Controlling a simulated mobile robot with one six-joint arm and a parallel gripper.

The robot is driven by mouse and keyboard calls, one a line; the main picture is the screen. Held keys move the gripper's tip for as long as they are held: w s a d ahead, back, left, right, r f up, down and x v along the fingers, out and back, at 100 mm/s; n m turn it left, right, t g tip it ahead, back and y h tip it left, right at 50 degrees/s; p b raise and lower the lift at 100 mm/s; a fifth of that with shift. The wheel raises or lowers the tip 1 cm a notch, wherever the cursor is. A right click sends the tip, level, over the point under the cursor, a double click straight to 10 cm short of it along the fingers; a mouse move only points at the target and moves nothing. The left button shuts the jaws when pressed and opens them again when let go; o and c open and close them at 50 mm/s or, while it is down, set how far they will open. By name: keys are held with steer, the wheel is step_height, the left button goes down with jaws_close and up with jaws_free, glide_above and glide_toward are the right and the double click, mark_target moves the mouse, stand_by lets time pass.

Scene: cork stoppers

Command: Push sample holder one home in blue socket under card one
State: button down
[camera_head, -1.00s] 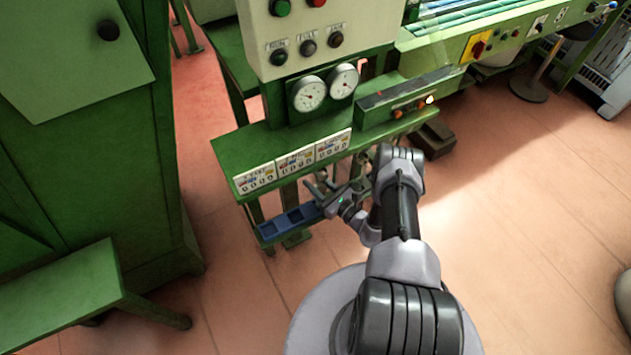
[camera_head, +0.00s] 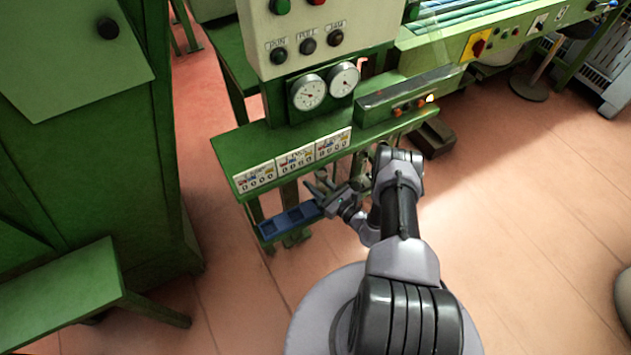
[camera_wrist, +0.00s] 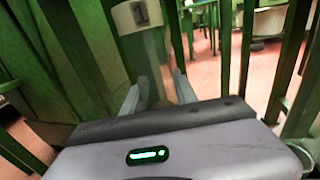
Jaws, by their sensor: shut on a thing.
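The blue socket strip (camera_head: 288,222) has dark recesses and sits low on the green stand, below three white cards. The leftmost card (camera_head: 255,180), the middle card (camera_head: 297,162) and the right card (camera_head: 333,146) line the shelf's front edge; their print is too small to read surely. My gripper (camera_head: 320,187) is just right of the strip's right end, below the cards. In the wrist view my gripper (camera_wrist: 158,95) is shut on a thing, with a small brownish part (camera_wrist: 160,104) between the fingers. I take it for the sample holder; its shape is mostly hidden.
The green shelf (camera_head: 228,150) overhangs the strip, with its legs beside it. Two round gauges (camera_head: 309,93) and a control box stand above. A green bench (camera_head: 70,295) is at lower left. Reddish floor (camera_head: 235,290) is open in front of the stand.

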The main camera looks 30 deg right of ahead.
steer(key=shift+f, duration=0.45)
steer(key=c, duration=0.9)
jaws_free()
steer(key=shift+s, duration=0.1)
steer(key=p+v, duration=0.4)
steer(key=v, duration=1.3)
steer(key=shift+s+p, duration=0.1)
steer(key=shift+p, duration=0.2)
